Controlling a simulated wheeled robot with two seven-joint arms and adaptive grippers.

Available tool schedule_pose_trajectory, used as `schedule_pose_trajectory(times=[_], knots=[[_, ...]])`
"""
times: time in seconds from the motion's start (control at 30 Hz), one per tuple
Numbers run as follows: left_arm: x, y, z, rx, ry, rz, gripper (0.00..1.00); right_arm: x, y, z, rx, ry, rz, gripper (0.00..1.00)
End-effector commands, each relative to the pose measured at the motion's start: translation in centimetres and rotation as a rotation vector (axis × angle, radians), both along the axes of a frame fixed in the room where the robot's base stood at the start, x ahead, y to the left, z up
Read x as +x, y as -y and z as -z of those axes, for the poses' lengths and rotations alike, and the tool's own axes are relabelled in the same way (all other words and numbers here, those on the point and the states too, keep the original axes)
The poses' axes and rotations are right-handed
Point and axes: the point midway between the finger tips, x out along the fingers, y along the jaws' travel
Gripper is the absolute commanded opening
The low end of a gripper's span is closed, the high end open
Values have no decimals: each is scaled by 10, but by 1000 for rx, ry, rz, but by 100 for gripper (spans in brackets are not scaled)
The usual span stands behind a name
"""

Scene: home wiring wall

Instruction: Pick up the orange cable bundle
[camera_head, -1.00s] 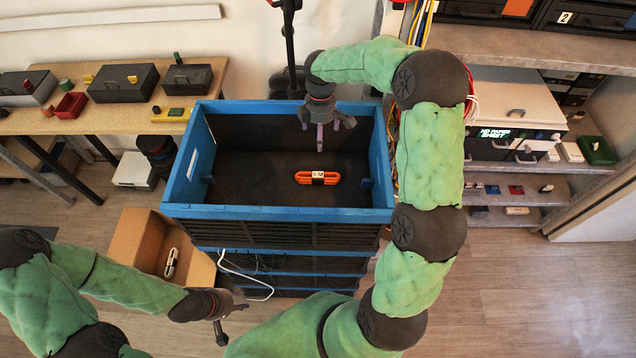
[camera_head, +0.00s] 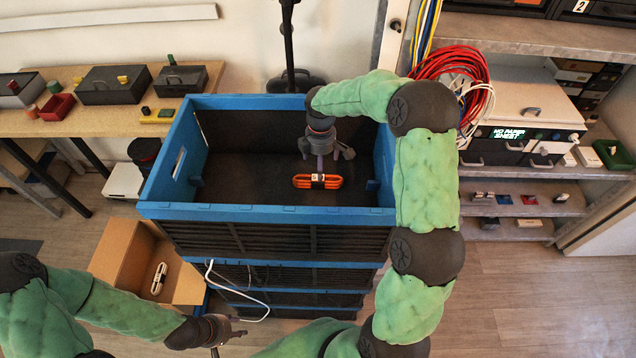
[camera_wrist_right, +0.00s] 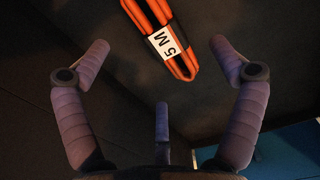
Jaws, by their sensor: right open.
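The orange cable bundle (camera_head: 318,181) lies on the dark floor of the blue-rimmed crate (camera_head: 265,212).
A cardboard box (camera_head: 118,262) with a white cable bundle (camera_head: 159,278) stands left of the crate stack. A white cable (camera_head: 238,304) hangs on the stack's front. A workbench (camera_head: 90,120) is at the left, shelves (camera_head: 530,205) at the right. Red cables (camera_head: 440,65) hang behind my right arm.

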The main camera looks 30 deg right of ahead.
Motion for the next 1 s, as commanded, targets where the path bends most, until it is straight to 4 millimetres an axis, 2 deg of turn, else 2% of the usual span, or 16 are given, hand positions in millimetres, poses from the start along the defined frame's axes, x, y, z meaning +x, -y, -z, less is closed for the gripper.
schedule_pose_trajectory(times=[0.03, 0.1, 0.33, 0.6, 0.7, 0.9, 1.0], knots=[[0, 0, 4, 0, 0, 0, 40, 0, 0, 10, 0, -2, 0, 93], [0, 0, 6, 0, 0, 0, 40, 0, 0, 19, 1, -3, 0, 93], [0, 0, 10, 0, 0, 0, 40, 1, 1, 32, 1, -1, 1, 93], [0, 0, 25, 0, -1, 0, 40, 2, 5, 69, 1, -3, 0, 93], [0, 0, 26, 0, -1, 0, 40, 3, 5, 75, 0, 0, 0, 93], [0, 0, 25, 0, 0, 0, 40, 3, 5, 74, 1, 1, 0, 93], [0, 0, 25, 0, 0, 0, 40, 3, 5, 74, 0, 0, 0, 65]])
